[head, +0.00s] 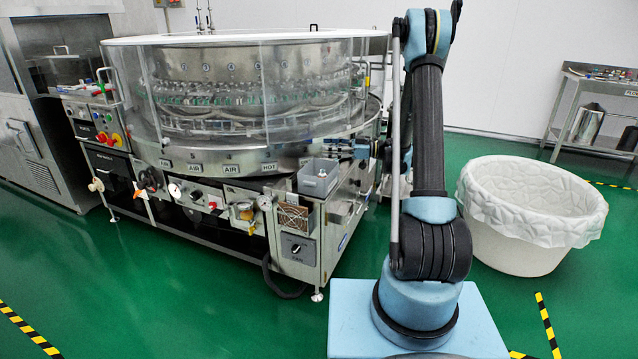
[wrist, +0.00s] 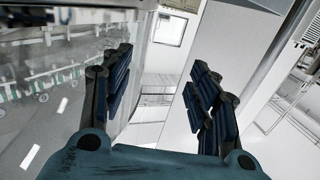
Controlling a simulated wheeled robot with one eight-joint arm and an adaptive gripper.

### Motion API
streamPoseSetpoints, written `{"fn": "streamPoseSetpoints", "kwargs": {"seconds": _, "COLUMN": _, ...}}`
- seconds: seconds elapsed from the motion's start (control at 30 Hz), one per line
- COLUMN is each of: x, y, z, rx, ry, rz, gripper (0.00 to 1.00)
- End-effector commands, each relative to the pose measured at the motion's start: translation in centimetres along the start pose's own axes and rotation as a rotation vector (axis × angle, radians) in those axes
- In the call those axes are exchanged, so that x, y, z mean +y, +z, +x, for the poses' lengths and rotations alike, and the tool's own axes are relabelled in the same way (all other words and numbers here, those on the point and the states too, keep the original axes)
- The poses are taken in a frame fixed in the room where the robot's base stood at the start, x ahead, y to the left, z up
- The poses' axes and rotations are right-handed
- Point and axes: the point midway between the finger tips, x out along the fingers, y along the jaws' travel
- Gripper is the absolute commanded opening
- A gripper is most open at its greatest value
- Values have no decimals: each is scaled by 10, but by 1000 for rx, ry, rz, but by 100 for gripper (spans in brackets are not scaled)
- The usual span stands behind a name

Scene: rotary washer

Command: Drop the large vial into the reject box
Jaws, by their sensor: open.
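My gripper (head: 338,149) is at the right front of the round washer, just above and behind a small grey open box (head: 318,187) on the washer's corner. In the wrist view my gripper (wrist: 162,78) has its two dark blue fingers wide apart, with nothing between them. A small pale item (head: 321,173) shows at the grey box; it is too small to tell whether it is the large vial. I cannot make out the large vial for certain in either view. No box bears a readable reject label.
The rotary washer (head: 230,168) has a clear curved guard around its rim. A large white lined bin (head: 520,245) stands on the floor at the right. A steel table (head: 592,148) is at the far right. Green floor between the washer and bin is partly behind my arm.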

Motion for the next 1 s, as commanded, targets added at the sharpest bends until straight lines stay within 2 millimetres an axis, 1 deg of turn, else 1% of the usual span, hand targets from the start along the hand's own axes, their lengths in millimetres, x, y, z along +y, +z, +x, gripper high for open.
{"fn": "streamPoseSetpoints", "kwargs": {"seconds": 0.17, "x": 1, "y": 0, "z": -28, "rx": 0, "ry": 4, "rz": 0, "gripper": 55}}
{"fn": "streamPoseSetpoints", "kwargs": {"seconds": 0.4, "x": 1, "y": 1, "z": -74, "rx": 0, "ry": 4, "rz": 1, "gripper": 55}}
{"fn": "streamPoseSetpoints", "kwargs": {"seconds": 0.53, "x": 1, "y": 1, "z": -94, "rx": 0, "ry": 3, "rz": 1, "gripper": 55}}
{"fn": "streamPoseSetpoints", "kwargs": {"seconds": 0.7, "x": 1, "y": 1, "z": -108, "rx": 0, "ry": 2, "rz": 1, "gripper": 55}}
{"fn": "streamPoseSetpoints", "kwargs": {"seconds": 1.0, "x": 0, "y": 1, "z": -112, "rx": 0, "ry": 0, "rz": 1, "gripper": 55}}
